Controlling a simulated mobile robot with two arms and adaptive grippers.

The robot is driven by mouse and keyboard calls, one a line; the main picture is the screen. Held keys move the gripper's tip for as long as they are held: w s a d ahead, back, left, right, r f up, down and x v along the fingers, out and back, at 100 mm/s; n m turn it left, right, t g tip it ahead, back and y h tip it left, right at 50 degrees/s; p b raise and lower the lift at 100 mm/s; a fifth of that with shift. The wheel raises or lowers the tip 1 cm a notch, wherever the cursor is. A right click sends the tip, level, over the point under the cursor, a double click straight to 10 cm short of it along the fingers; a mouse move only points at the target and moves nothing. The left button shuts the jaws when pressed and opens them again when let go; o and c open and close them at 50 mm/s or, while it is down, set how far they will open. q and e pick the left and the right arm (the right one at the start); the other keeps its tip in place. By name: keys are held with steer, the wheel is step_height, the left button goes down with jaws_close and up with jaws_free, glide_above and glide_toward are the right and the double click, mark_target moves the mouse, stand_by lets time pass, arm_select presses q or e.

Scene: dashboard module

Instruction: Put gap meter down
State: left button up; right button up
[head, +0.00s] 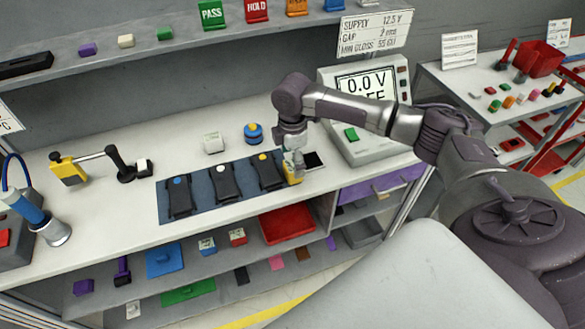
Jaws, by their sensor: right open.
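A small yellow device (292,174), likely the gap meter, stands on the bench at the right edge of the dark blue mat (222,192). My right gripper (295,158) points down directly over it, with its fingers open around or close to the device's top. The fingers partly hide the device, so I cannot tell whether they touch it. My left gripper is not in view.
Several black modules (223,181) lie on the mat. A white block (213,143) and a blue-yellow round piece (253,133) stand behind it. A supply box with a display (367,85) is at the right. Bench front (120,235) is clear.

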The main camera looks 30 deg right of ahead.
steer(key=shift+d+f, duration=0.1)
steer(key=shift+f, duration=1.2)
steer(key=shift+r, duration=0.1)
steer(key=c, duration=1.5)
steer(key=shift+o, duration=0.2)
